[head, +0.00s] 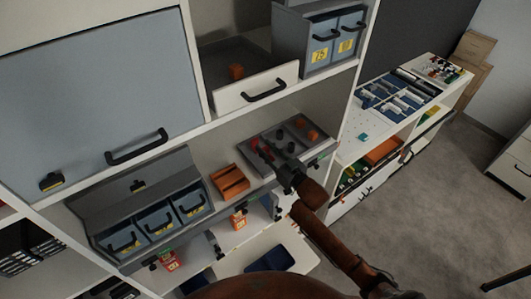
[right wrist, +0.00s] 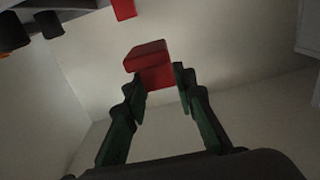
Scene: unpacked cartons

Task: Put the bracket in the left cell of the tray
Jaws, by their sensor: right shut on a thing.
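My right gripper (head: 268,156) is at the left part of a dark grey board on the middle shelf. It is shut on a red piece, most likely the bracket (head: 256,145). In the right wrist view the red bracket (right wrist: 152,62) sits between the tips of the right gripper (right wrist: 159,78), with a wider block at its upper end. An orange holder with slots (head: 230,181), possibly the tray, lies on the shelf left of the gripper. Its cells are too small to tell apart. My left gripper is not in view.
The dark grey board (head: 283,128) carries dark knobs and an orange block (head: 313,135). Blue-grey drawers (head: 154,222) stand left of the orange holder. An open white-fronted drawer (head: 257,88) is above. A shelf upright stands right of the board.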

